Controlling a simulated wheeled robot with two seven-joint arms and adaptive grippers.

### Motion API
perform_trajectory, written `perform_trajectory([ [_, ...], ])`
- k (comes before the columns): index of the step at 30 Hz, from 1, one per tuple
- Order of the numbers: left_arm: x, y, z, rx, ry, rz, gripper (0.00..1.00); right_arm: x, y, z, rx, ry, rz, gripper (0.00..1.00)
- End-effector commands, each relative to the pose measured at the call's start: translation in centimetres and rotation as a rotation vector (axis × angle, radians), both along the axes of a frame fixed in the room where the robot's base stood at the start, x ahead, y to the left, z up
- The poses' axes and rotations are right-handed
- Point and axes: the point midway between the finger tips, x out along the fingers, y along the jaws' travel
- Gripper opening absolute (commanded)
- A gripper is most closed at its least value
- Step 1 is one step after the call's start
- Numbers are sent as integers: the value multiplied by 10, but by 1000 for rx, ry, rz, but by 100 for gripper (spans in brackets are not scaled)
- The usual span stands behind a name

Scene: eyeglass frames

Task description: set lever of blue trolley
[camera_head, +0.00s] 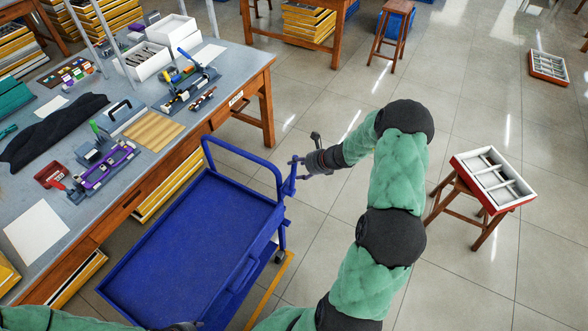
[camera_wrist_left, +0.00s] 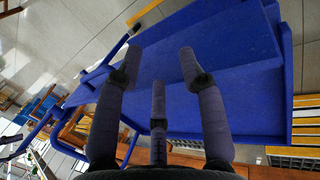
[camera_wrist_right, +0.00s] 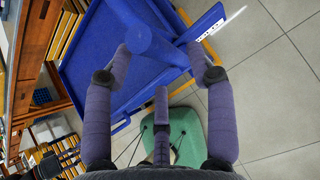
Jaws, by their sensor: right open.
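The blue trolley (camera_head: 190,240) stands beside the workbench, its push handle (camera_head: 240,145) at the far end. A short blue upright piece (camera_head: 290,182), which may be the lever, stands at its far right corner. My right gripper (camera_head: 296,161) is open right at this piece. In the right wrist view a rounded blue end (camera_wrist_right: 150,42) lies between the spread fingers of my right gripper (camera_wrist_right: 160,57); contact is unclear. My left gripper (camera_wrist_left: 160,57) is open and empty over the trolley's blue surface (camera_wrist_left: 225,45); in the head view it is mostly cut off at the bottom edge.
The workbench (camera_head: 230,65) with tools and boxes runs along the left, close to the trolley. A stool with a white-and-red tray (camera_head: 510,190) stands at the right. Another stool (camera_head: 393,25) is at the back. The tiled floor between is clear.

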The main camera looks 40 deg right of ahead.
Motion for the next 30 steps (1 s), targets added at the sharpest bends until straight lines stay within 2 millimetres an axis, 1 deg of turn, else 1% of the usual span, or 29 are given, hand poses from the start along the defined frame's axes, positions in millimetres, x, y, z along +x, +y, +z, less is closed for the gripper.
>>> perform_trajectory([
  [1,0,0,0,0,0,0,40,-8,-4,9,-3,-1,-2,56],
  [6,0,0,0,0,0,0,40,-29,-11,32,-3,-1,-3,56],
  [12,0,0,0,0,0,0,40,-46,-15,49,-1,0,0,56],
  [18,0,0,0,0,0,0,40,-51,-16,55,1,1,2,56],
  [30,0,0,0,0,0,0,40,-51,-16,55,1,1,2,56],
])
